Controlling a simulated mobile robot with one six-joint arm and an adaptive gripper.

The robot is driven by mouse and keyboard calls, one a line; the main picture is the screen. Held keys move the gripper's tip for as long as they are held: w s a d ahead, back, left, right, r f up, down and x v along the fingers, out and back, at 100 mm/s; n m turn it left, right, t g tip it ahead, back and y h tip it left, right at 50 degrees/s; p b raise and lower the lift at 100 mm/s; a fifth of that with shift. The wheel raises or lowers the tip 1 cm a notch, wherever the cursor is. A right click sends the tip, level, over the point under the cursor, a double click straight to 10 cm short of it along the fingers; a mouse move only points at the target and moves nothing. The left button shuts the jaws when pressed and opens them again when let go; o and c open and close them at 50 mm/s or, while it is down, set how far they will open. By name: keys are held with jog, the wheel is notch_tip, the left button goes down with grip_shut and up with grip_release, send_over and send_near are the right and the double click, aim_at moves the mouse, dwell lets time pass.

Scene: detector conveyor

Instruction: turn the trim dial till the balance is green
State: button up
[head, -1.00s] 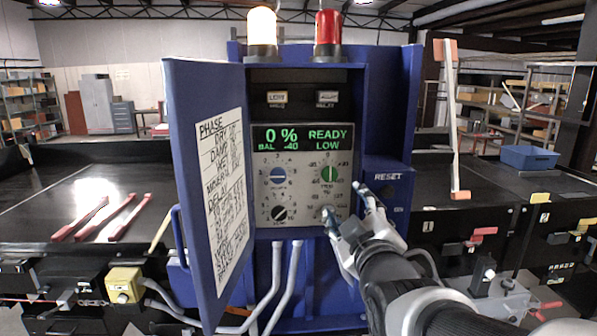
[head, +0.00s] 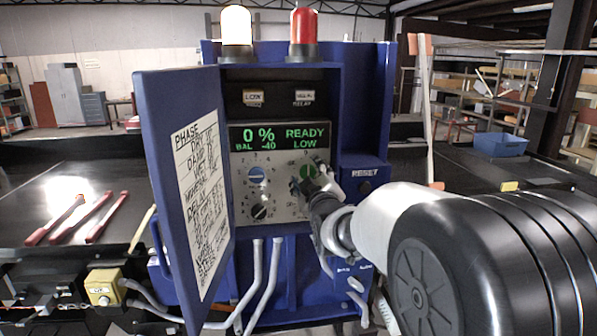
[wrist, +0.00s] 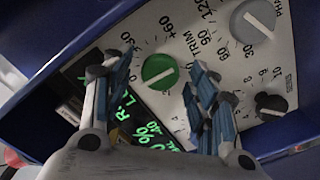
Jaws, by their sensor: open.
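The green trim dial (wrist: 158,72) with a white pointer bar sits on the pale panel, beside the word TRIM. In the head view the green dial (head: 307,171) is partly covered by my gripper (head: 314,184). In the wrist view my gripper (wrist: 161,66) is open, with one blue-padded finger on each side of the dial. Gaps show between the fingers and the dial; I cannot tell how close the tips are to the panel. The display (head: 266,138) reads 0 %, READY, BAL -40 and LOW in green letters.
A grey phase dial (wrist: 254,20) is near the trim dial. The open cabinet door (head: 180,180) stands at left. A RESET box (head: 365,187) juts out at right.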

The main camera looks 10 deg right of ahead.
jog(key=shift+w, duration=0.4)
jog(key=c, duration=1.1)
jog(key=shift+m+b, duration=0.3)
jog(key=shift+b, duration=0.25)
jog(key=m+b, duration=1.5)
jog(key=m, duration=0.1)
jog(key=shift+m+b, duration=0.35)
jog(key=shift+m, duration=0.05)
